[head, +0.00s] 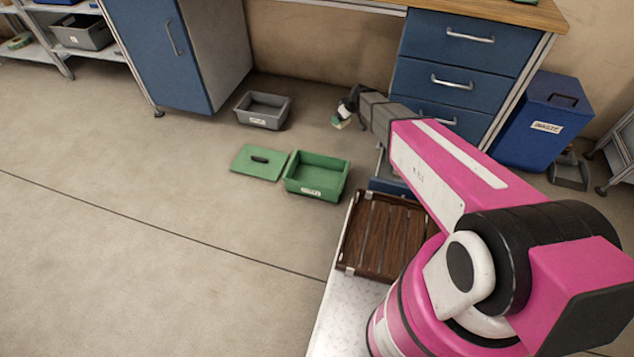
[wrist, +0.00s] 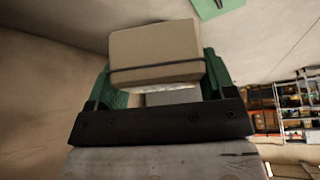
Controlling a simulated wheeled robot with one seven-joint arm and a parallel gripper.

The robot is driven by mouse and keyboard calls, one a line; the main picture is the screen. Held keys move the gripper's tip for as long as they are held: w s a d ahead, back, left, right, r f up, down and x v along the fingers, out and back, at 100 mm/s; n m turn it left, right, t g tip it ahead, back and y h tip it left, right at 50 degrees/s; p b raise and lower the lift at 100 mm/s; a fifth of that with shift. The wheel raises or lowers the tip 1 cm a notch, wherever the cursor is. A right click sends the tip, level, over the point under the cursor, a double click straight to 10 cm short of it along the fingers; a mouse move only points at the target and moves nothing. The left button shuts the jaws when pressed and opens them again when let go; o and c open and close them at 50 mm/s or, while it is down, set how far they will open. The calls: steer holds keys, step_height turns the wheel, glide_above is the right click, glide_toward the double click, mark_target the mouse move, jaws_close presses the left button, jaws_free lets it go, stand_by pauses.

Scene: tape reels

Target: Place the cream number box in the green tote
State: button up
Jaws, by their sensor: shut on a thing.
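The cream number box (wrist: 155,48) sits between the green fingers of my gripper (wrist: 160,75) in the wrist view, with a dark band across it. My gripper is shut on it. In the head view my gripper (head: 343,113) is held out near the drawer unit, and the box is small and partly hidden there. The green tote (head: 317,176) stands open on the floor, nearer and left of my gripper, with a white label on its front. Its visible inside looks empty. My gripper is apart from the tote.
A green lid (head: 259,161) lies flat left of the tote. An open grey tote (head: 263,109) stands behind them. Blue drawers (head: 455,82) and a blue waste bin (head: 541,113) stand at the right. A brown slatted tray (head: 382,236) is nearer. The left floor is clear.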

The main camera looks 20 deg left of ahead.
steer(key=s+a+f+n+g, duration=0.15)
steer(key=s+a+f, duration=0.3)
steer(key=f, duration=0.45)
steer(key=s+a+f+n, duration=0.25)
steer(key=a+f, duration=0.25)
steer(key=f, duration=0.3)
steer(key=s+a+f+n+g, duration=0.1)
steer(key=s+a+f, duration=0.35)
steer(key=f, duration=0.45)
steer(key=shift+y, duration=0.4)
steer(key=f, duration=0.6)
steer(key=w+a+f, duration=0.1)
steer(key=f, duration=0.2)
steer(key=shift+f, duration=0.35)
steer(key=shift+f, duration=0.15)
steer(key=o, duration=0.9)
steer(key=shift+d, duration=0.1)
